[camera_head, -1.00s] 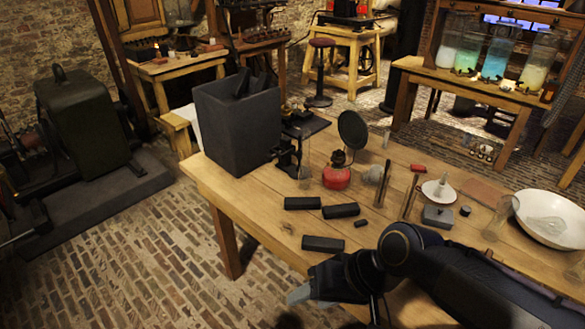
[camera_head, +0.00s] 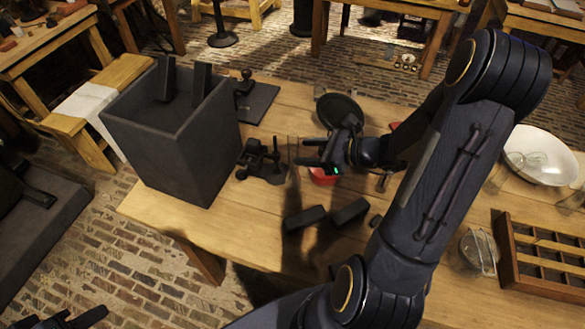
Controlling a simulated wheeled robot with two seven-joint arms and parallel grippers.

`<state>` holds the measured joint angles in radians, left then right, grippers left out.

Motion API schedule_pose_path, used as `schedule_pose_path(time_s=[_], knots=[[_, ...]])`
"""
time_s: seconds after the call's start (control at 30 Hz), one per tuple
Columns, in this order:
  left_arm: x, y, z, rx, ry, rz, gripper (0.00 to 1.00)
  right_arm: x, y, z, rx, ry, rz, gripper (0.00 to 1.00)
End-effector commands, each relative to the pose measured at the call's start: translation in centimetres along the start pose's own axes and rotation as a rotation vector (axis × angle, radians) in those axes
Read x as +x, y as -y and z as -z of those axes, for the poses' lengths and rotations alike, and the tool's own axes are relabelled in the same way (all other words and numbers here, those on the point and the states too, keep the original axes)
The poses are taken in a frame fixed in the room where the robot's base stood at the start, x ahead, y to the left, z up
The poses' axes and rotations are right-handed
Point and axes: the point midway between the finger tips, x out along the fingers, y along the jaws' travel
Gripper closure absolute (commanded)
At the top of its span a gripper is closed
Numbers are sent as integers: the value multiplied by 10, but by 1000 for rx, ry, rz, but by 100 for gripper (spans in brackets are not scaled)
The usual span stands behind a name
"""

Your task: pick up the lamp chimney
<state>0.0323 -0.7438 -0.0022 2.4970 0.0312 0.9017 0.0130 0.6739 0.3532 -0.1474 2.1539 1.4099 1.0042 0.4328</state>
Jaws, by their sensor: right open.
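The lamp chimney (camera_head: 293,150) is a faint clear glass tube standing upright on the wooden table, beside the red lamp (camera_head: 322,178). My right gripper (camera_head: 306,152) is open, with its two dark fingers pointing left. The fingertips are at the chimney's right side in the picture; I cannot tell whether they touch or straddle it. The gripper hides most of the lamp. My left gripper (camera_head: 62,320) shows only partly at the bottom left edge, far from the table's objects, and its jaws are unclear.
A tall dark box (camera_head: 180,135) stands left of the chimney, with a small black device (camera_head: 262,160) between. A round black disc (camera_head: 340,108) is behind the lamp. Dark blocks (camera_head: 305,217) lie in front. A white bowl (camera_head: 540,158) and compartment tray (camera_head: 545,255) are at right.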

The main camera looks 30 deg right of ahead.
Motion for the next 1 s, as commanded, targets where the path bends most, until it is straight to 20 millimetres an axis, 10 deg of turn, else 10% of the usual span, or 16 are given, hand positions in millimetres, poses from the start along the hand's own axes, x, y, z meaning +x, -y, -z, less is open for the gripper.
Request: schedule_pose_path(time_s=[0.57,1.0], knots=[[-8,-4,4,0,0,0,64,44,-2,-1,-3,0,-2,51],[-8,-4,5,0,0,0,64,43,-2,-1,-4,0,-2,98]])
